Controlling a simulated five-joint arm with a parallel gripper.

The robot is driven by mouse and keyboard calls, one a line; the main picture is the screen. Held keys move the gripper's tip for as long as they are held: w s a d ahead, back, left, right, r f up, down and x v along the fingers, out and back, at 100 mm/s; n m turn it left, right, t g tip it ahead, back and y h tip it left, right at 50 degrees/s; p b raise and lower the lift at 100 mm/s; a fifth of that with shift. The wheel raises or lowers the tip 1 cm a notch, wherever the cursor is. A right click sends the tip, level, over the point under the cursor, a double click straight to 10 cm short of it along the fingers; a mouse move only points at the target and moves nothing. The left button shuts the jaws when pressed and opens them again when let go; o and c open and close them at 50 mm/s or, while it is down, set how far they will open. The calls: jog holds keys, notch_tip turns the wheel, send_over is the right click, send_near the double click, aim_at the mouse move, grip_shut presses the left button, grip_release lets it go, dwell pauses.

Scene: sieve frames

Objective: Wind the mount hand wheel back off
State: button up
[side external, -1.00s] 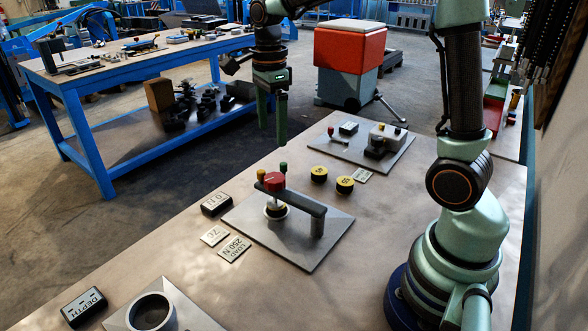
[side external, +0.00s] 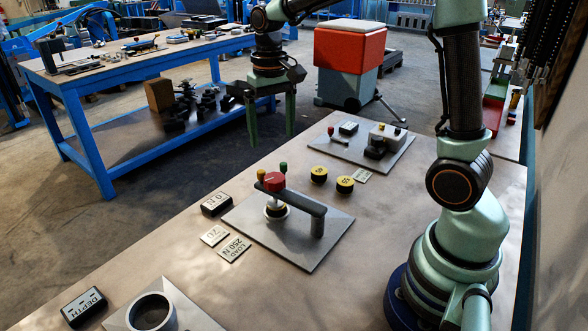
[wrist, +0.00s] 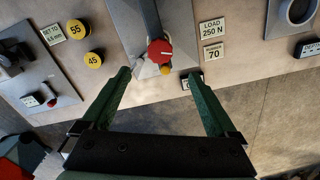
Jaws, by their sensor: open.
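The red hand wheel (side external: 274,181) sits at the left end of a grey arm (side external: 292,196) on a metal plate (side external: 310,255). A pale round part (side external: 276,210) is below it. My gripper (side external: 271,139) is open and empty, above and apart from the wheel. In the wrist view the wheel shows just beyond the gap between my fingertips (wrist: 159,75).
Two yellow-topped discs (side external: 345,185) marked 55 and 45 lie right of the plate. A black readout (side external: 216,204) and the 250 N card (side external: 234,249) lie left. A ring fixture (side external: 153,312) is in front. A second plate (side external: 345,152) with devices is behind.

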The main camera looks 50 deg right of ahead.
aim_at(274, 177)
notch_tip(274, 177, down, 11)
jog(key=shift+f, duration=0.2)
dwell(0.4)
jog(key=c, duration=1.4)
